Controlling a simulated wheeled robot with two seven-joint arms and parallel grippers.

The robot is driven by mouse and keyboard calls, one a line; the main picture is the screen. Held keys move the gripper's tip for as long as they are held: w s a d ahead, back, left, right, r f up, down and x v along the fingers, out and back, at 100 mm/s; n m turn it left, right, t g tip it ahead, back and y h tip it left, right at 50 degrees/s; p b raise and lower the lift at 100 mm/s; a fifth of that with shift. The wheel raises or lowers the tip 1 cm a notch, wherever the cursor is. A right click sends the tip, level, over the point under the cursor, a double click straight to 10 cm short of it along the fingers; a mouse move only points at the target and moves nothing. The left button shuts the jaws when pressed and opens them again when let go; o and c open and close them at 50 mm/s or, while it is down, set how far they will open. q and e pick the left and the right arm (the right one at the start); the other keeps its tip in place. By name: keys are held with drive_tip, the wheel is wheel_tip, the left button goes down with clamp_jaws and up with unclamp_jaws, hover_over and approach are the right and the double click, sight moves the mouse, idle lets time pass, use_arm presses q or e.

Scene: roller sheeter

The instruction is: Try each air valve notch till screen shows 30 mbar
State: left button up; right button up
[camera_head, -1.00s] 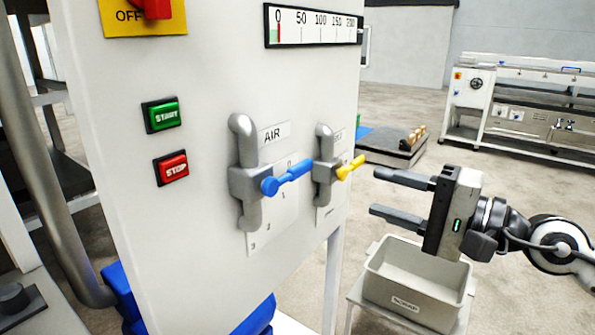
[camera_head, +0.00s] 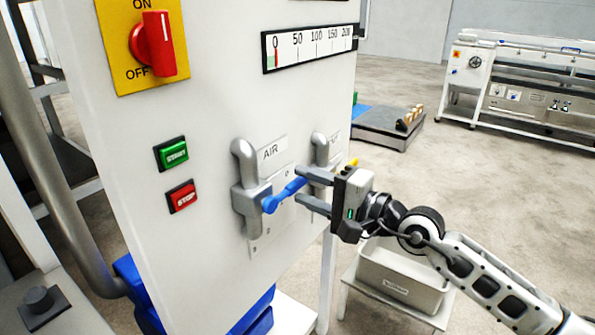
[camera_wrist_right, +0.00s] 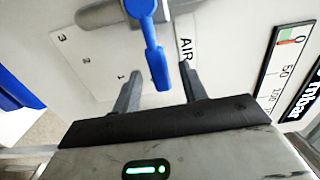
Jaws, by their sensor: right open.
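The AIR valve's blue lever (camera_head: 284,195) sits on a grey pipe body (camera_head: 248,190) on the white panel, pointing right and slightly up. A notch plate with numbers is beside it, partly covered. The screen (camera_head: 311,47) is a scale from 0 to 200 with its red mark near 0; it also shows in the right wrist view (camera_wrist_right: 287,75). My right gripper (camera_head: 306,190) is open, its fingers around the lever's free end in the head view. In the right wrist view the blue lever (camera_wrist_right: 156,60) lies between the two fingers (camera_wrist_right: 160,95), with gaps on both sides. My left gripper is not in view.
A second valve with a yellow lever (camera_head: 353,162) is just right, partly behind my right gripper. Green START (camera_head: 173,154) and red STOP (camera_head: 182,196) buttons and a red switch (camera_head: 155,44) are on the panel. A grey bin (camera_head: 400,275) stands below my right arm.

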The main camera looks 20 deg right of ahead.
drive_tip(key=shift+x, duration=1.3)
clamp_jaws()
drive_tip(key=shift+f, duration=0.15)
